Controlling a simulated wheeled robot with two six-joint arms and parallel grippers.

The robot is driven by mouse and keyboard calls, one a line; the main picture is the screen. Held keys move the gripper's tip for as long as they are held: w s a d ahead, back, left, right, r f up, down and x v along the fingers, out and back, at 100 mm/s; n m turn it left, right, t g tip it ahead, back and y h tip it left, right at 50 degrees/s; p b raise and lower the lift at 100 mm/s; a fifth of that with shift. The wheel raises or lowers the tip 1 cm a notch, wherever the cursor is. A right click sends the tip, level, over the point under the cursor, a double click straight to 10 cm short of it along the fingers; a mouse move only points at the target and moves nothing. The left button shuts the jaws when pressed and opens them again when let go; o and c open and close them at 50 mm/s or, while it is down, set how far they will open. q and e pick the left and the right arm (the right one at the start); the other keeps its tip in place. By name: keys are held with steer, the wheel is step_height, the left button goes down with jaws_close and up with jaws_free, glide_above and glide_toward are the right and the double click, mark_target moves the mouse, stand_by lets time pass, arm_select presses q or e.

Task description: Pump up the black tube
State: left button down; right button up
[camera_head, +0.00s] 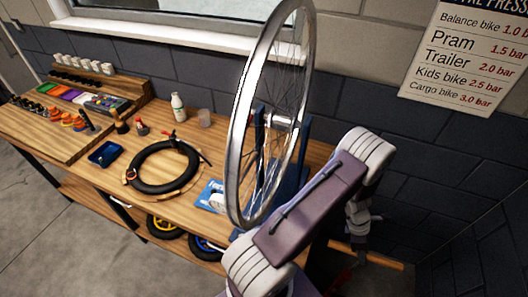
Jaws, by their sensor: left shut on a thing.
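The black tube (138,163) lies as a ring on a round wooden board (190,186) on the bench. A small dark piece with a red part (173,138) sits at the tube's far edge, and a thin dark line runs from it to the right. I cannot tell whether they are joined to the tube. My left gripper (363,254) points down at the lower right, partly hidden by my arm. It appears shut on a wooden bar (391,262), which looks like a pump handle. A red part (340,282) shows below, mostly hidden. My right gripper is not in view.
A bare wheel (243,97) stands upright in a blue stand (292,185), between the tube and my left arm. A blue tray (104,154), a white bottle (178,107) and racks of small parts stand on the bench (75,172). More wheels lie below.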

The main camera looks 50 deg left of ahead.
arm_select(q)
steer(key=f+b, duration=0.4)
steer(key=f, duration=0.1)
steer(key=f+b, duration=0.4)
steer(key=f, duration=0.1)
steer(key=f+b, duration=0.4)
steer(key=f, duration=0.1)
steer(key=shift+w+a, duration=0.15)
steer(key=shift+w, duration=0.1)
steer(key=shift+r, duration=0.35)
stand_by(0.5)
steer(key=c, duration=1.4)
jaws_free()
steer(key=o, duration=0.3)
steer(key=shift+f, duration=0.1)
